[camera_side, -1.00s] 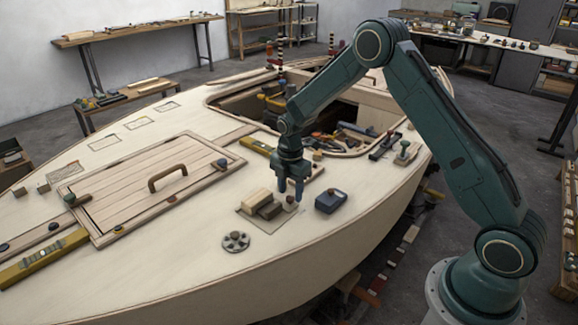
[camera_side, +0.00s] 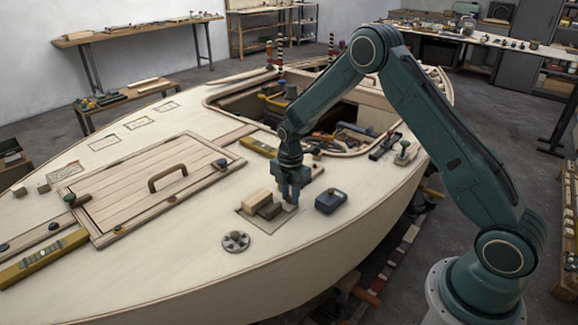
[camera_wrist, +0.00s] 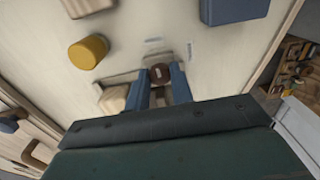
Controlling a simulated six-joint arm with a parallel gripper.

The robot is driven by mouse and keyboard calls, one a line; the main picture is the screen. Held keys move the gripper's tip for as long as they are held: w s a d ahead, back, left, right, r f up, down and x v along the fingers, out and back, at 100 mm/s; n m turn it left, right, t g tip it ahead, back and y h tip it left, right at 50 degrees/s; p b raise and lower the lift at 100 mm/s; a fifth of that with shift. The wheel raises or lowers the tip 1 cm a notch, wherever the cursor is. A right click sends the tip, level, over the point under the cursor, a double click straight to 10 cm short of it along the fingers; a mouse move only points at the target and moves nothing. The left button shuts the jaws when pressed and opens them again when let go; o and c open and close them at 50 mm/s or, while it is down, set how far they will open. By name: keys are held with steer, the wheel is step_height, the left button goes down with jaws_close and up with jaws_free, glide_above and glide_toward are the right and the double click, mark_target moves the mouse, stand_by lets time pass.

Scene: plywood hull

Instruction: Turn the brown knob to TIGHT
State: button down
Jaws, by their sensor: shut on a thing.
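The brown knob (camera_wrist: 161,73) is a small dark round cap with a pale mark on top, on the pale plywood deck in the wrist view. My gripper (camera_wrist: 160,84) is shut on it, one blue finger on each side. Small faint markings (camera_wrist: 190,50) sit on the deck near the knob, too blurred to read. In the side view my gripper (camera_side: 290,203) points down at the deck, between the wood blocks and a blue box. The fingers hide the knob there.
Wood blocks (camera_side: 257,199) stand just left of my gripper, and the dark blue box (camera_side: 331,201) just right. A grey handwheel (camera_side: 236,242) lies nearer the front. A yellow cylinder (camera_wrist: 87,52) shows in the wrist view. Bare deck lies in front.

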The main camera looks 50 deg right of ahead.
steer(key=shift+m, duration=0.4)
steer(key=m, duration=0.8)
steer(key=shift+m, duration=0.3)
steer(key=m, duration=0.4)
steer(key=shift+m, duration=2.3)
steer(key=c, duration=1.2)
jaws_free()
steer(key=shift+a+n, duration=0.1)
steer(key=shift+n, duration=0.2)
